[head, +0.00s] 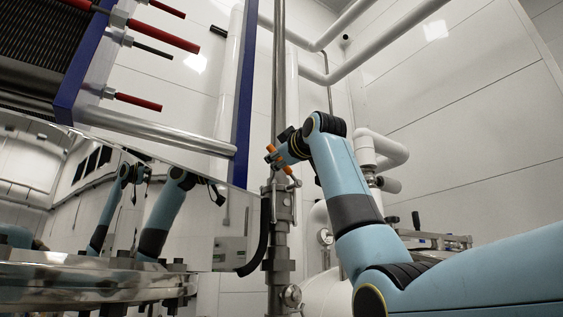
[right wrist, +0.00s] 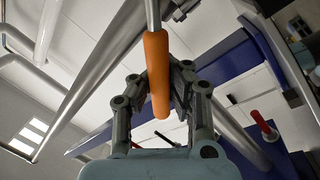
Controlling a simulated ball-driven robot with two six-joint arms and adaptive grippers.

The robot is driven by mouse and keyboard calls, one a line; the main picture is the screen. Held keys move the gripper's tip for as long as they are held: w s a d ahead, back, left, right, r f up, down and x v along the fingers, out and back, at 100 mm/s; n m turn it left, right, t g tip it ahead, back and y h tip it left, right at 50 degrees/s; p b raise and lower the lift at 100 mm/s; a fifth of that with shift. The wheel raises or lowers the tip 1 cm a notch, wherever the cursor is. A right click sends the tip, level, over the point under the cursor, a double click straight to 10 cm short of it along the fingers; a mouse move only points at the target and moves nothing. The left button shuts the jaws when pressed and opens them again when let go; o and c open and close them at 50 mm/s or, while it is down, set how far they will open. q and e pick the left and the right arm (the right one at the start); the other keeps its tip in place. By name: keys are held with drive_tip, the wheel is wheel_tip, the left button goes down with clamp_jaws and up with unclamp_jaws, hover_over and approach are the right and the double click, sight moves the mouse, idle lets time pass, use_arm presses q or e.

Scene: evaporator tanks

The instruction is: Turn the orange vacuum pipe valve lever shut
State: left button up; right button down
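The orange valve lever (right wrist: 157,75) fills the middle of the right wrist view, a thick grip on a thin metal rod. My right gripper (right wrist: 160,88) has a finger on each side of it, leaning inward, and looks shut on it; the finger pads are partly hidden by the lever. In the head view my right gripper (head: 284,152) is at the upper end of the valve (head: 280,205) on the vertical vacuum pipe (head: 279,70). Small orange parts (head: 271,148) show around the gripper. My left gripper is not directly in view.
A blue-framed plate stack (head: 243,95) with red-tipped rods (head: 138,101) stands left of the pipe. A shiny metal surface (head: 150,205) mirrors my arms. White pipes (head: 385,148) run behind on the right. A black hose (head: 263,235) hangs beside the valve.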

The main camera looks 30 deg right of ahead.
wheel_tip(320, 180, down, 7)
drive_tip(key=a+n+y+b, duration=0.1)
drive_tip(key=a+n+y, duration=0.1)
drive_tip(key=n, duration=0.8)
drive_tip(key=shift+a+r+n+y+b, duration=0.15)
drive_tip(key=shift+n+y+b, duration=0.15)
drive_tip(key=shift+y+b, duration=0.1)
drive_tip(key=c, duration=1.4)
unclamp_jaws()
drive_tip(key=shift+s+r, duration=0.2)
drive_tip(key=shift+s, duration=0.3)
drive_tip(key=shift+o, duration=0.9)
drive_tip(key=shift+r, duration=0.1)
drive_tip(key=shift+w, duration=0.1)
